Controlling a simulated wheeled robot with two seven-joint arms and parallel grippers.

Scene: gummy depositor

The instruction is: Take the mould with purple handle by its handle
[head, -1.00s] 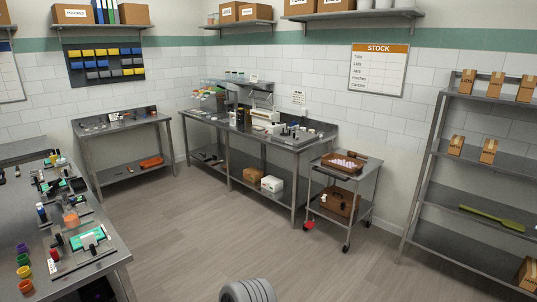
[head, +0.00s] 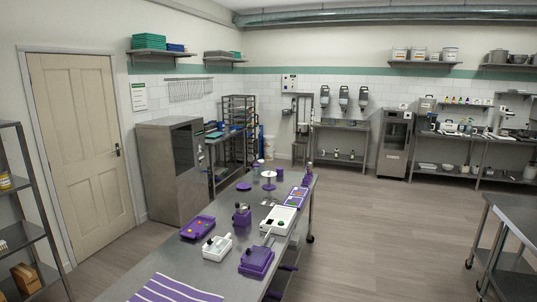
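No mould with a purple handle can be told for certain; the items on the long steel table (head: 142,284) are small in the head view. A purple tray with small coloured pieces (head: 198,227) lies near the table's left edge. A purple block-like device (head: 257,261) sits at the right edge, with a thin light rod beside it. A white box with a dark top part (head: 216,248) is between them. Another purple tray with coloured pieces (head: 297,196) lies farther along. Neither of my grippers is in view.
A purple-striped cloth (head: 172,289) covers the table's near end. A white device (head: 278,220) and a round stand (head: 268,180) stand farther along. A steel cabinet (head: 173,170) is behind, left. Open floor (head: 385,220) lies right of the table, up to another steel table (head: 510,212).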

